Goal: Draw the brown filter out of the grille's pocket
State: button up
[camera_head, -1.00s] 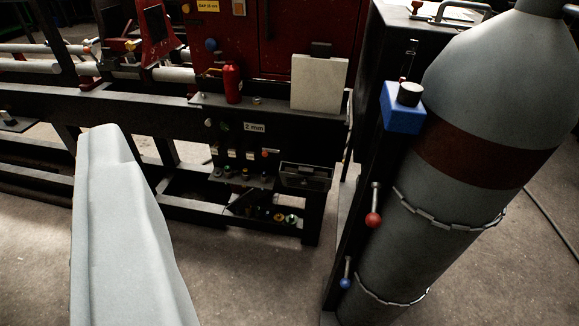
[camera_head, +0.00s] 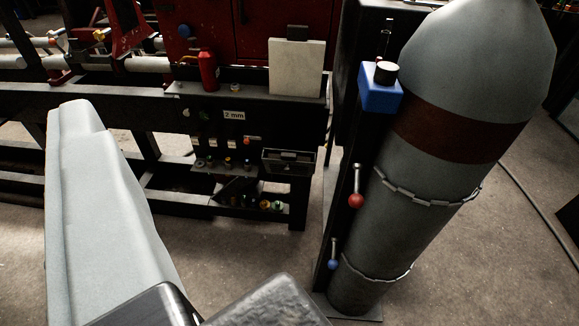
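I can make out neither the brown filter nor a grille with a pocket in this view. My gripper's fingertips are not in view either, and nothing held shows. Two dark, smooth shapes rise from the bottom edge; I cannot tell what they are.
A tall grey gas cylinder (camera_head: 425,210) with a brown band is chained upright at right, beside a blue block (camera_head: 380,92). A dark machine bench (camera_head: 235,118) carries a red bottle (camera_head: 207,70) and a pale panel (camera_head: 296,68). A long pale grey shape fills the left. Bare floor shows between.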

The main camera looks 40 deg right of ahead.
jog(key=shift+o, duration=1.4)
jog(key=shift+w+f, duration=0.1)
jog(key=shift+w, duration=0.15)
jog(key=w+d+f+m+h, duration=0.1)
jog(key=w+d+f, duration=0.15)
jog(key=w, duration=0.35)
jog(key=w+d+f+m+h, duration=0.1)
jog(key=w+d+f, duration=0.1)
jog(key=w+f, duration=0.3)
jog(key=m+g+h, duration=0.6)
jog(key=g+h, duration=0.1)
send_near(288, 157)
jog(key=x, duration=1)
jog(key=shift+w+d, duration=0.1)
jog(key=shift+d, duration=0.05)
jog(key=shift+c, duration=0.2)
